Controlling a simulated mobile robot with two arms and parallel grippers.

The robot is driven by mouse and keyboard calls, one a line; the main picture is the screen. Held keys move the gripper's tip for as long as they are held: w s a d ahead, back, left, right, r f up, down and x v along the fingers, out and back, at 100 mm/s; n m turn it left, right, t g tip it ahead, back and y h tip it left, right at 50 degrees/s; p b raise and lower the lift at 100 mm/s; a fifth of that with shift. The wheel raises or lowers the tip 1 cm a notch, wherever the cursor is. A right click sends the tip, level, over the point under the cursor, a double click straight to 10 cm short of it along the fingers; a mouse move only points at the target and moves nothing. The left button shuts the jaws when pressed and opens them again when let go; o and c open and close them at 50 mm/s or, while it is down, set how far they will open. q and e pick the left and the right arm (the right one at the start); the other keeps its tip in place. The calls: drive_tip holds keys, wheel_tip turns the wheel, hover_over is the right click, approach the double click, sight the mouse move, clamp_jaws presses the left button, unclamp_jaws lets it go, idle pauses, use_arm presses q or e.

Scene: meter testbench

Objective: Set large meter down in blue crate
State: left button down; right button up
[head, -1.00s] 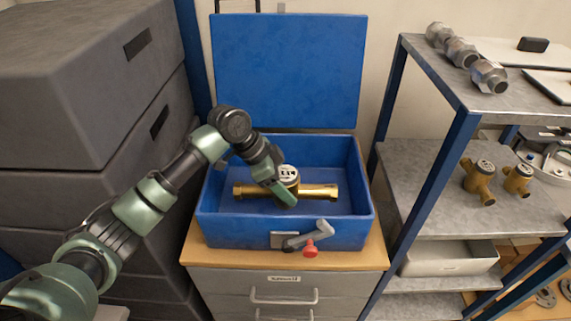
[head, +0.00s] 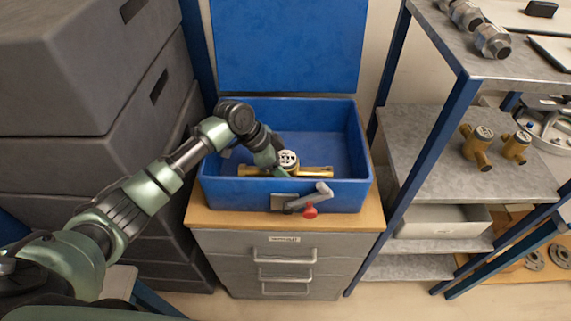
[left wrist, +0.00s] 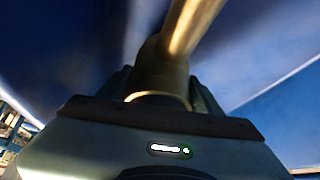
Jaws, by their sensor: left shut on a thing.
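The large meter has a brass pipe body (head: 317,171) and a round white-faced dial (head: 287,159). My left gripper (head: 279,172) is shut on it, beside the dial. The brass pipe also shows close up between the fingers in the left wrist view (left wrist: 172,62). The meter lies level inside the open blue crate (head: 235,192), near its front wall, which hides its lower side. I cannot tell whether it touches the crate floor. My right gripper is not in view.
The crate's lid (head: 287,45) stands open behind it. The crate sits on a grey drawer cabinet (head: 232,240). Dark grey stacked boxes (head: 70,75) stand close on the left. A shelf rack (head: 427,165) with two small brass meters stands on the right. The crate's back part is free.

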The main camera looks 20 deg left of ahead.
use_arm(q)
drive_tip(key=shift+w+r, duration=0.1)
drive_tip(key=shift+r, duration=0.1)
drive_tip(key=shift+c, duration=1.5)
unclamp_jaws()
drive_tip(key=shift+f, duration=0.2)
drive_tip(key=shift+s+r, duration=0.1)
drive_tip(key=shift+s, duration=0.1)
drive_tip(key=b+v, duration=0.2)
drive_tip(key=v, duration=1)
